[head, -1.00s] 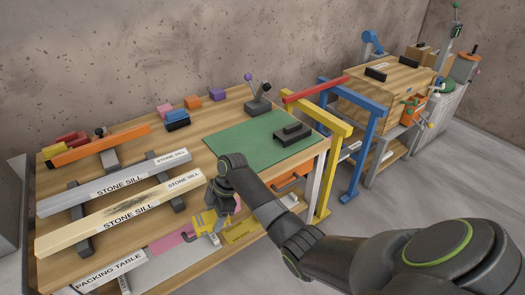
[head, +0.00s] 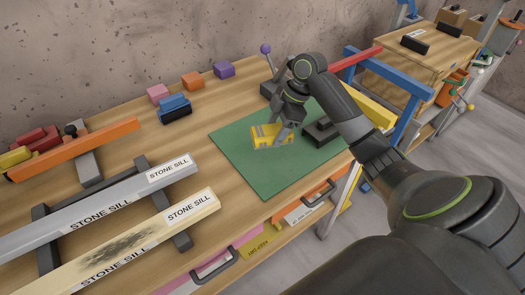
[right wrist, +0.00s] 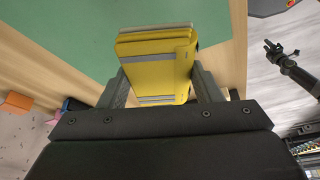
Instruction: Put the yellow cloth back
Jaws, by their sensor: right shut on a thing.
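The yellow cloth (head: 268,135) is a folded block with grey bands. My right gripper (head: 280,125) is shut on it over the green mat (head: 262,180). In the right wrist view the cloth (right wrist: 155,62) sits between the two fingers of my right gripper (right wrist: 160,90), with the mat (right wrist: 70,35) beyond it. I cannot tell whether the cloth touches the mat.
A black block (head: 322,132) lies on the mat close to the right of the cloth. Two stone sills, one grey (head: 125,200) and one cream with a dark smudge (head: 140,245), lie at the left. Drawers (head: 300,208) are under the table's front edge.

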